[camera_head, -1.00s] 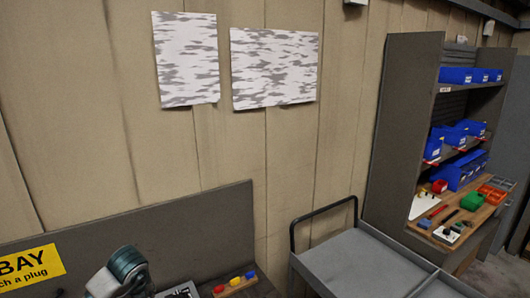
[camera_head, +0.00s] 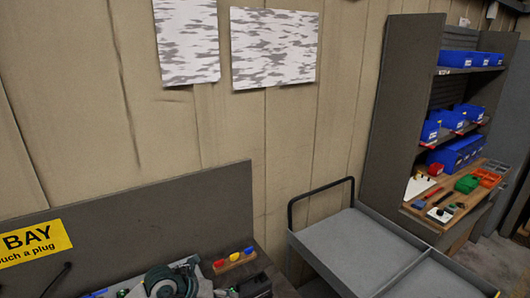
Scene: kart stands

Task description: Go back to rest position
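No gripper of mine shows clearly in the head view. A dark green, rounded, looped shape (camera_head: 170,284) sits at the bottom edge, left of the middle. I cannot tell what it is. It lies on or over the bench below the grey panel (camera_head: 165,225) with the yellow sign (camera_head: 35,243).
A small wooden block with red, yellow and blue pieces (camera_head: 234,260) stands on the bench. Right of it is a grey cart (camera_head: 360,250) with a black handle and empty trays. A shelf unit (camera_head: 405,95) with blue bins (camera_head: 455,155) and a wooden worktop stands at the right.

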